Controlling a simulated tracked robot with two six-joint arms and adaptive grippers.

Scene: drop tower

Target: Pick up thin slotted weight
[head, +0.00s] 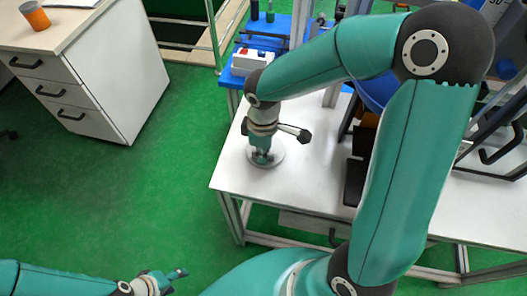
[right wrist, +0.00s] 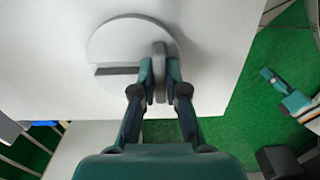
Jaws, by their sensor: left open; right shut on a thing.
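The thin slotted weight (right wrist: 112,45) is a pale grey round disc with a dark straight slot, lying level over the white table top. In the head view the disc (head: 276,157) shows around my right gripper (head: 262,157) near the table's left edge. In the right wrist view my right gripper (right wrist: 160,80) is shut on a grey upright piece at the disc's right side. Whether the disc touches the table is hard to tell. My left gripper (head: 176,275) is open and empty, low over the green floor; it also shows in the right wrist view (right wrist: 268,76).
The white table (head: 235,178) has free room in front of and left of the disc. Dark equipment (head: 355,180) stands on it to the right. A blue bench (head: 283,27) with a white box (head: 250,62) is behind. A drawer cabinet (head: 120,70) with an orange cup (head: 35,16) stands far left.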

